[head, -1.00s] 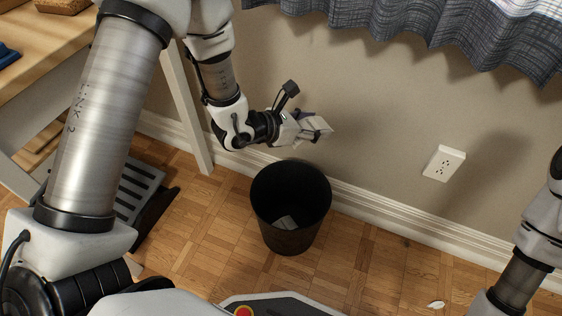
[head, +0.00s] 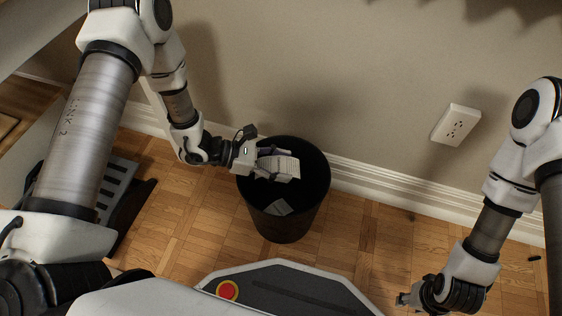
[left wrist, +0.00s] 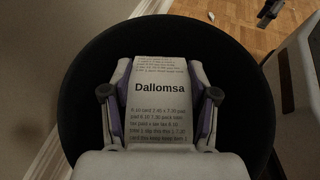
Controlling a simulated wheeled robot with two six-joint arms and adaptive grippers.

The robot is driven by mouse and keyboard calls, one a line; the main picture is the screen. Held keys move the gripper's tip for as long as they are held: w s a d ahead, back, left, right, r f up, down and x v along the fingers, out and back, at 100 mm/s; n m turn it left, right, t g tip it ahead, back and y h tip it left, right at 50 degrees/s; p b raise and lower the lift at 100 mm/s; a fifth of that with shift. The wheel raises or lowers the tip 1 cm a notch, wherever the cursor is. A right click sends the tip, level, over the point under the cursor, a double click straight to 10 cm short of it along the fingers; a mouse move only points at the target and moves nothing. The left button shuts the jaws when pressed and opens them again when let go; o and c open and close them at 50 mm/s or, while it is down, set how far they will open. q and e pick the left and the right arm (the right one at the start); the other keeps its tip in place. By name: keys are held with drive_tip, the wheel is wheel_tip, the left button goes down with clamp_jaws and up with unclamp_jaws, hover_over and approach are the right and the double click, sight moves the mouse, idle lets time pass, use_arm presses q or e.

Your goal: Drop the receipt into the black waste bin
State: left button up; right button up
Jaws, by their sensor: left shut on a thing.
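The black waste bin (head: 285,225) stands on the floor by the wall. My left gripper (head: 272,164) is over the bin's mouth, shut on the receipt (head: 284,168), a pale printed paper slip. In the left wrist view the receipt (left wrist: 160,95) reads "Dallomsa" and sits between the two fingers (left wrist: 160,105). The dark bin (left wrist: 90,70) surrounds it there, with its rim in view. My right gripper (head: 405,299) is low at the bottom right, away from the bin; its fingers are too small to read.
A pale piece (head: 279,207) lies inside the bin. A white wall outlet (head: 456,125) and the baseboard (head: 400,185) are behind. A slotted grey thing (head: 115,185) is on the floor at the left. Wooden floor right of the bin is mostly clear.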

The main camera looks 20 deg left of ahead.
sight(281, 165)
use_arm(q)
drive_tip(key=o, duration=0.7)
wheel_tip(281, 165, up, 10)
drive_tip(key=shift+r, duration=0.1)
idle(0.4)
